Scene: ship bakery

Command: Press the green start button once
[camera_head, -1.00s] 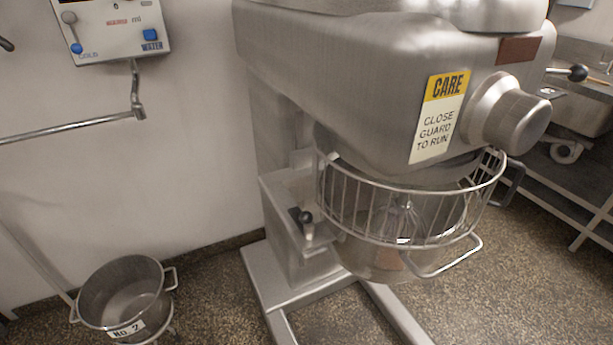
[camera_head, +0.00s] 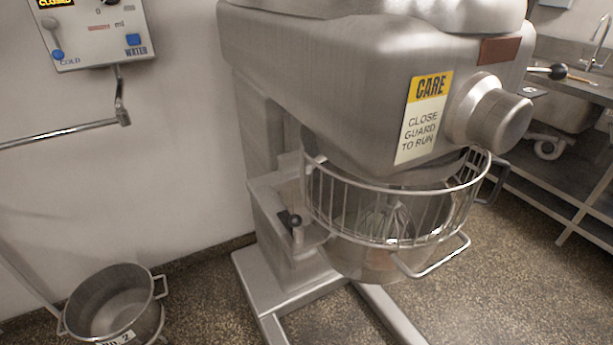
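No green start button shows in this view. A large grey stand mixer (camera_head: 350,80) fills the middle and right. A yellow and white sign (camera_head: 423,118) on its head reads "CARE CLOSE GUARD TO RUN". A wire guard (camera_head: 330,200) runs round the front of the bowl (camera_head: 360,262), with a whisk (camera_head: 388,218) inside. A lever with a black knob (camera_head: 290,220) is at the mixer's left side. My gripper is not in view.
A water panel (camera_head: 95,30) with a blue button hangs on the left wall above a pipe (camera_head: 60,133). A steel pot (camera_head: 105,300) stands at the lower left. A sink bench (camera_head: 580,88) is at the right. Speckled floor is open at the lower right.

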